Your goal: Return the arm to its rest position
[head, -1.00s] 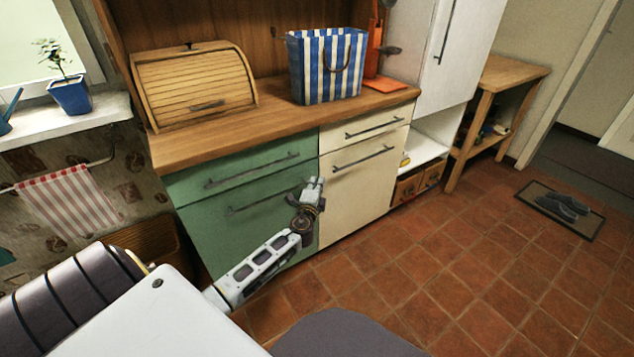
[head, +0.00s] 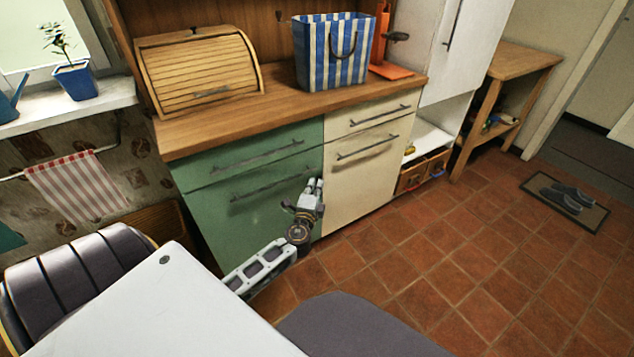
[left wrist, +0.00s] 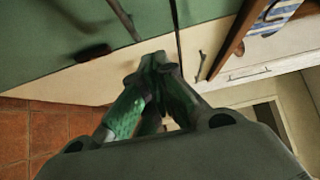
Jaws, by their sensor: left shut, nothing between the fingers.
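My left gripper (head: 312,187) is in front of the green cabinet (head: 250,215), near its boundary with the cream cabinet (head: 362,170). It is raised with its fingers pointing up and away from me. In the left wrist view my gripper (left wrist: 158,62) has its fingertips together with nothing between them. The cabinet fronts lie beyond the fingers there. I cannot tell the exact gap between the fingertips and the cabinet. My right gripper does not show in any view.
The wooden counter (head: 290,108) holds a roll-top bread box (head: 198,75) and a blue-striped bag (head: 333,50). A wooden side table (head: 515,62) stands at the right. Shoes lie on a mat (head: 590,215). The tiled floor (head: 450,260) between is open.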

